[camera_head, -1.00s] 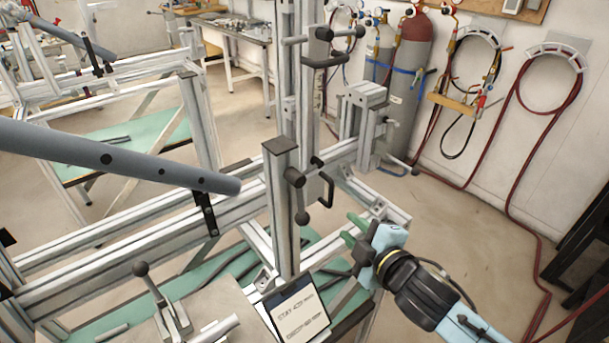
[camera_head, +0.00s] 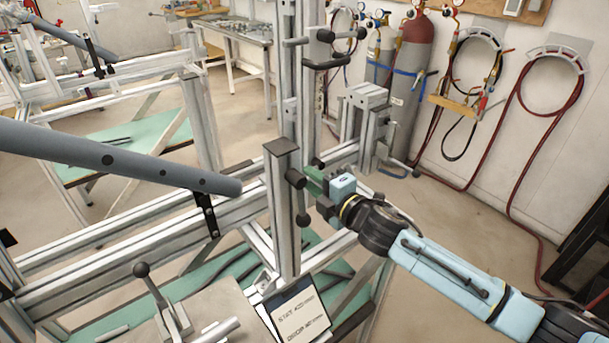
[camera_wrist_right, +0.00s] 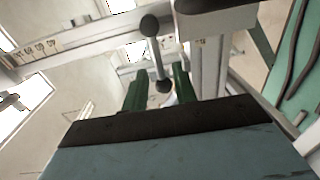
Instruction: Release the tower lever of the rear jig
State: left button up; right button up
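The tower lever (camera_head: 301,200) is a dark lever with a ball knob on the near upright post (camera_head: 283,215) of the jig. Its knob hangs downward, below my right gripper. My right gripper (camera_head: 314,184), with green fingers, is at the height of the lever's pivot, just right of the post. In the right wrist view the green fingers (camera_wrist_right: 160,88) stand apart, with the lever's dark round pivot end between them and its ball knob (camera_wrist_right: 149,25) beyond. Whether a finger touches the lever cannot be told. My left gripper is not in view.
A grey tube (camera_head: 120,160) spans the left above the rails. A second ball-knob lever (camera_head: 150,285) stands on the plate at the front. A sign (camera_head: 298,312) stands at the post's foot. Another black handle (camera_head: 327,64) is on the taller post behind. Open floor lies right.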

jog(key=shift+x, duration=1.7)
jog(key=shift+c, duration=0.3)
grip_shut()
